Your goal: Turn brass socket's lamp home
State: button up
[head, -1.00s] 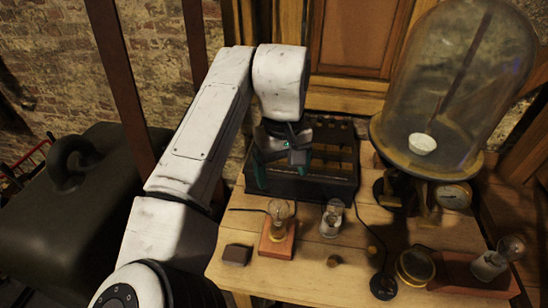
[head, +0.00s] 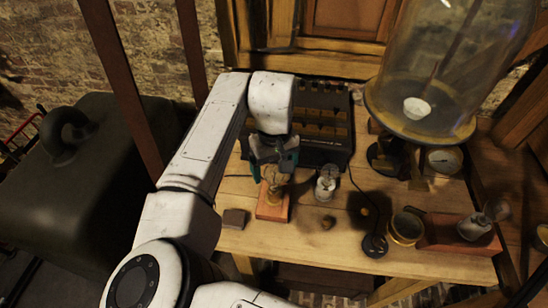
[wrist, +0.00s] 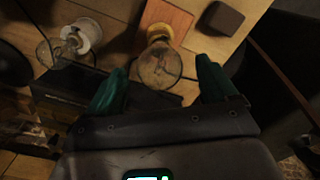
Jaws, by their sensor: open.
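The brass socket (wrist: 160,34) stands on a reddish wooden block (head: 270,211), with a clear glass lamp (wrist: 157,66) upright in it. My gripper (head: 274,164) is open above this lamp, its green fingers pointing down. In the wrist view the gripper (wrist: 161,76) has the lamp's bulb between its two fingertips, with space on both sides. I see no contact. In the head view the gripper partly covers the bulb. I cannot tell how far the lamp is screwed in.
A second lamp in a white socket (head: 326,188) stands close on the right. A dark battery case (head: 325,150) is behind. A glass bell jar (head: 450,70), a brass ring-like piece (head: 406,227) and another lamp (head: 476,227) are farther right. A small dark block (head: 235,218) lies left.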

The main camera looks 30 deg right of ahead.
jog(key=c, duration=1.3)
jog(key=shift+o, duration=0.2)
jog(key=m, duration=0.4)
jog(key=shift+m+p, duration=0.3)
jog(key=shift+m, duration=0.9)
jog(key=m, duration=0.6)
jog(key=shift+m, duration=0.4)
